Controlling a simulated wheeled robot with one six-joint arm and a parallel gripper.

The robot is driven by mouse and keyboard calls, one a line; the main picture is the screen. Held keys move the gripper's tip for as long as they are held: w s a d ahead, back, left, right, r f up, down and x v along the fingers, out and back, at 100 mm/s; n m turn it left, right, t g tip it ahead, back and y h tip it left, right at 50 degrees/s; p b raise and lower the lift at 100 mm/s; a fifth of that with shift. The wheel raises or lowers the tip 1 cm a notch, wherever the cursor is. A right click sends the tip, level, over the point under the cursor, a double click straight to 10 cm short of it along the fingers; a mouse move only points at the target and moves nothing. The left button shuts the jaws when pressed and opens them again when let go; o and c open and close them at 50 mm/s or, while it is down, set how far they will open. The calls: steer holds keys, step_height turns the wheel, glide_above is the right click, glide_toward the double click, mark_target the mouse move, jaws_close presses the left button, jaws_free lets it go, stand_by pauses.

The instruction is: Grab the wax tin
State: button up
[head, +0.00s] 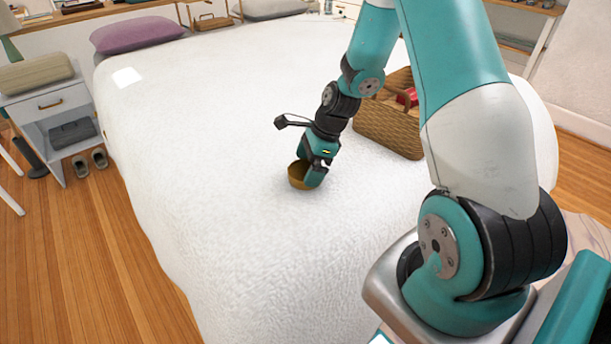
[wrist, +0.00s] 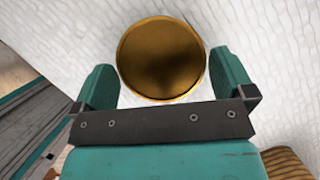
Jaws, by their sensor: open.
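The wax tin (wrist: 161,58) is a round, golden-brown tin that sits on the white bed cover. In the head view the tin (head: 297,177) is near the middle of the bed, partly hidden behind my gripper (head: 312,176). In the wrist view my gripper (wrist: 165,85) is open, with one teal finger at the left and one at the right of the tin's near part. The tin's far part reaches beyond the fingertips. Small gaps show between the fingers and the tin; I cannot tell their height relative to its rim.
A wicker basket (head: 388,128) with a red thing inside stands on the bed to the right of my gripper. The white bed (head: 220,240) is clear to the left and in front. A white card (head: 127,77) and a purple pillow (head: 138,34) lie far left.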

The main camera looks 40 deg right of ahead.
steer(key=shift+x, duration=0.9)
steer(key=shift+c, duration=0.5)
steer(key=c, duration=0.6)
steer(key=shift+r, duration=0.1)
steer(key=shift+c, duration=0.2)
